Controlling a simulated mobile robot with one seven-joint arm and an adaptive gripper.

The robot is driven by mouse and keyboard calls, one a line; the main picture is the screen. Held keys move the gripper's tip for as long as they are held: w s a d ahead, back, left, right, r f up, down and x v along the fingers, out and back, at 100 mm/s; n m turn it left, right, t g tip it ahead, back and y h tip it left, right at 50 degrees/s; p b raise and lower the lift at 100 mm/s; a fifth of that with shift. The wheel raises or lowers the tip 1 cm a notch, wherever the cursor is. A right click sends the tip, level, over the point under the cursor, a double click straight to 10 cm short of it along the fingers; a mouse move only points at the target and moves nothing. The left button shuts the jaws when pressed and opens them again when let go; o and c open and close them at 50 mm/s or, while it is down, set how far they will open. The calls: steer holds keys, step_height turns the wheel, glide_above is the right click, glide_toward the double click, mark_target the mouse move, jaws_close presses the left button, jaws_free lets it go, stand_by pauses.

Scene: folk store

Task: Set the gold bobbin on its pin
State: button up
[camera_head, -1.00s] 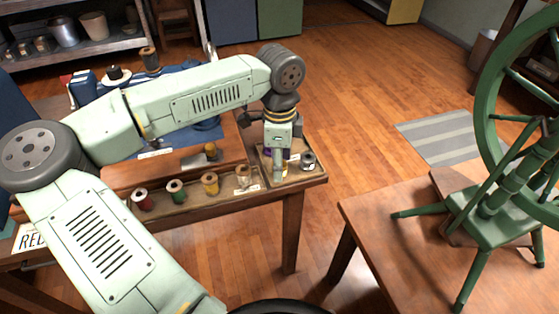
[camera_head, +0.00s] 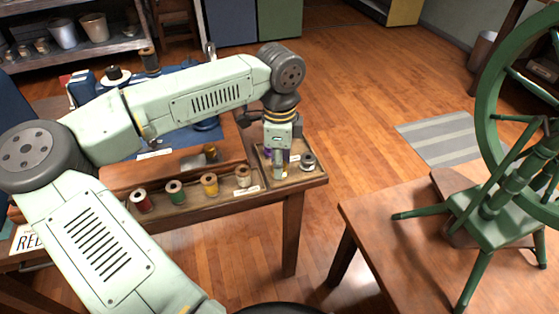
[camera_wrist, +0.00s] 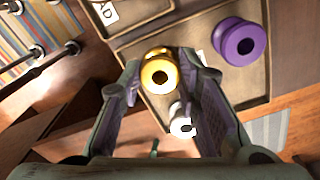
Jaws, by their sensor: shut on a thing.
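The gold bobbin (camera_wrist: 160,72) is between the fingertips of my gripper (camera_wrist: 165,74) in the wrist view, with its hollow end toward the camera. My gripper is shut on it. In the head view my gripper (camera_head: 279,168) points down into the small tray (camera_head: 318,175) at the table's right corner. The bobbin's lower end is hard to make out there. Thin metal rods (camera_wrist: 48,62) with dark ends show at the upper left of the wrist view, beside striped cloth. I cannot tell which one is the gold bobbin's pin.
A purple bobbin (camera_wrist: 240,42) and a pale silver bobbin (camera_wrist: 182,126) stand close to my gripper. A green spinning wheel (camera_head: 490,200) stands on the right table.

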steer(key=shift+r, duration=0.1)
steer(key=shift+r+p, duration=1)
steer(key=shift+r, duration=1.4)
